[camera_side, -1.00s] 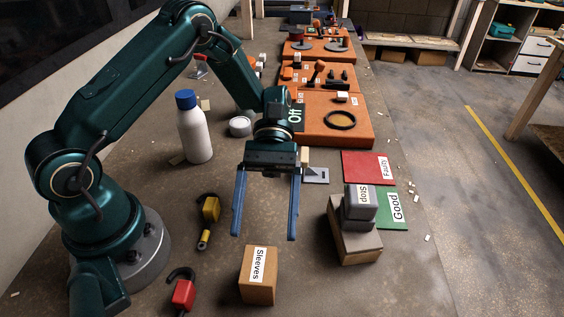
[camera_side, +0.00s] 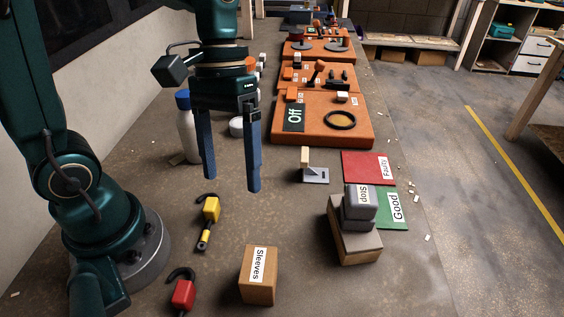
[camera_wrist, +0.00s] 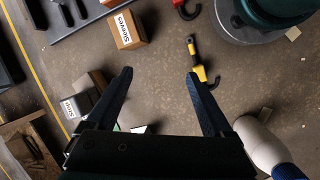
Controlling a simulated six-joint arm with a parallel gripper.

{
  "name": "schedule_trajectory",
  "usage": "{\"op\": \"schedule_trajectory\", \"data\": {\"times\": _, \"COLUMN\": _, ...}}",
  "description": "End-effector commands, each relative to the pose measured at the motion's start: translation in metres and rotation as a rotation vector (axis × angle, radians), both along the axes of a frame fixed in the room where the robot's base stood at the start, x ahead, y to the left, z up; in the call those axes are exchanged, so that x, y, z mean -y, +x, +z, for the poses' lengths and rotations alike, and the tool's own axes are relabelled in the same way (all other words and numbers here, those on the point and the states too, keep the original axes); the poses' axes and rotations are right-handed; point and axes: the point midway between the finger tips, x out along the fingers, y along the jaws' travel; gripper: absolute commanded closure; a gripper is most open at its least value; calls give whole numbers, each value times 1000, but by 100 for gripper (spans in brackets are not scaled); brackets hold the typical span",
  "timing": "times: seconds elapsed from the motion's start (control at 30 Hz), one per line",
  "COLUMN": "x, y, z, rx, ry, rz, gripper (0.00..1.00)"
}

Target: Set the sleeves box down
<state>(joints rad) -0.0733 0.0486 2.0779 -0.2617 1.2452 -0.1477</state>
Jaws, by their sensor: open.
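The sleeves box (camera_side: 258,276) is a small brown carton with a white "Sleeves" label. It rests on the table at the front in the side view, apart from my gripper, and it also shows near the top of the wrist view (camera_wrist: 124,30). My gripper (camera_side: 231,184) is open with nothing between its blue fingers. It hangs above the table, behind the sleeves box and left of the small grey stand. In the wrist view its fingers (camera_wrist: 160,75) are spread, with bare table between them.
A grey block labelled "Stop" (camera_side: 359,208) sits on a larger box (camera_side: 355,240) at right. Red "Faulty" (camera_side: 362,168) and green "Good" (camera_side: 392,221) mats lie beside it. Yellow (camera_side: 211,210) and red (camera_side: 183,294) hooked items lie near my base. A white bottle (camera_side: 188,139) stands behind my gripper.

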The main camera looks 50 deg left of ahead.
Motion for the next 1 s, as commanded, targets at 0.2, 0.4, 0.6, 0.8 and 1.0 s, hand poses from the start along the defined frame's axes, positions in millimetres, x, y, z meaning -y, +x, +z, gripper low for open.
{"op": "schedule_trajectory", "data": {"times": 0.2, "x": -18, "y": -12, "z": 17, "rx": 332, "ry": 133, "rz": -123, "gripper": 14}}
{"op": "schedule_trajectory", "data": {"times": 0.4, "x": -31, "y": -18, "z": 27, "rx": 584, "ry": 243, "rz": -218, "gripper": 14}}
{"op": "schedule_trajectory", "data": {"times": 0.6, "x": -37, "y": -20, "z": 32, "rx": 710, "ry": 302, "rz": -266, "gripper": 14}}
{"op": "schedule_trajectory", "data": {"times": 0.8, "x": -38, "y": -20, "z": 32, "rx": 725, "ry": 310, "rz": -273, "gripper": 14}}
{"op": "schedule_trajectory", "data": {"times": 1.0, "x": -38, "y": -20, "z": 32, "rx": 724, "ry": 309, "rz": -272, "gripper": 14}}
